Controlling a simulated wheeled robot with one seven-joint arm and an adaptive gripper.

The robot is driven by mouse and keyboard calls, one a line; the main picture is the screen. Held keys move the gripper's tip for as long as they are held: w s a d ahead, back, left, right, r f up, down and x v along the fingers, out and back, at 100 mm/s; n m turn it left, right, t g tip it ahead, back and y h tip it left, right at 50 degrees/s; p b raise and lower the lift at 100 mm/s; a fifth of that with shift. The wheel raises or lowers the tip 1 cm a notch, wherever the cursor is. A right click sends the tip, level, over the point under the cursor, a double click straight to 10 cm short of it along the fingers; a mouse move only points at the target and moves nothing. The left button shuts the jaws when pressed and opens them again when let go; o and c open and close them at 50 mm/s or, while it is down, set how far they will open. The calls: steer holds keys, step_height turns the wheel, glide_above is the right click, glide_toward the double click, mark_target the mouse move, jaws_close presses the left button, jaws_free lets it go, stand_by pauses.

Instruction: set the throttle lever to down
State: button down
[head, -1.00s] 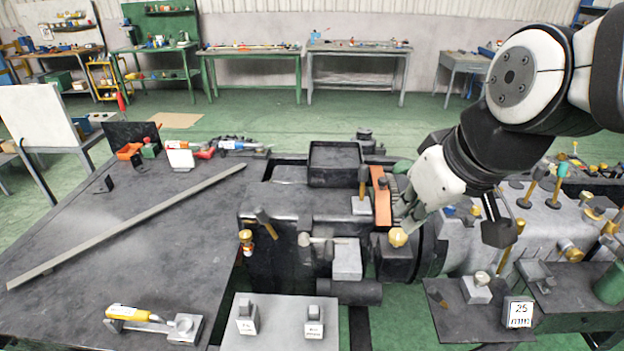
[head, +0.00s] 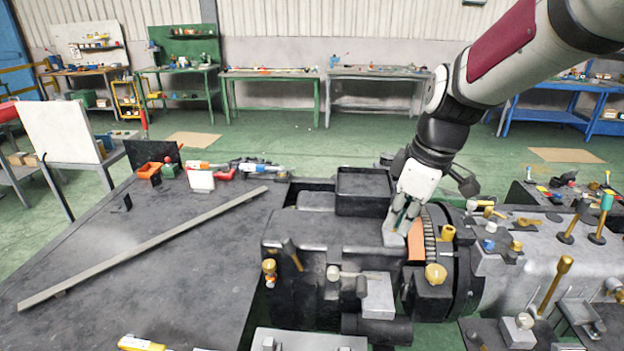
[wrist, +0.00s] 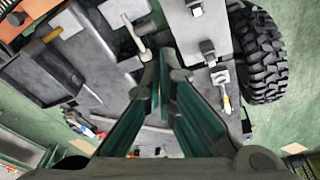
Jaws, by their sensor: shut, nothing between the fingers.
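I cannot tell which of several levers is the throttle lever; no readable label marks it. My gripper (head: 398,222) is shut and empty, pointing down beside a grey block (head: 391,240) and an orange strip (head: 416,243) on the dark machine housing. The gold-tipped lever on that block is hidden behind my gripper in the head view. A grey lever with a pale round knob (head: 334,272) stands on the front face. In the wrist view my green-padded fingers (wrist: 160,62) are together near a pale-headed lever (wrist: 132,35), apart from it as far as I can tell.
A yellow knob (head: 435,274) and a dark wheel rim lie just right of my gripper. A black open tray (head: 364,190) is behind it. Gold-handled levers (head: 556,283) rise from the grey housing at right. The dark table (head: 170,270) at left holds a long bar (head: 150,245).

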mark_target(365, 285)
steer(key=w+d+f+n+g+y, duration=0.1)
steer(key=w+d+f+n+g, duration=0.1)
steer(key=w+f+n, duration=0.55)
steer(key=a+f, duration=0.1)
steer(key=f, duration=0.4)
steer(key=a+f+m+p, duration=0.1)
steer(key=f, duration=0.5)
steer(key=a+f+m, duration=0.1)
steer(key=f, duration=0.4)
steer(key=shift+w+f+m+p, duration=0.2)
steer(key=shift+w+m+p, duration=0.05)
steer(key=shift+p, duration=0.1)
steer(key=shift+w+a+f, duration=0.1)
steer(key=shift+f, duration=0.25)
steer(key=shift+f, duration=0.75)
steer(key=shift+r, duration=0.1)
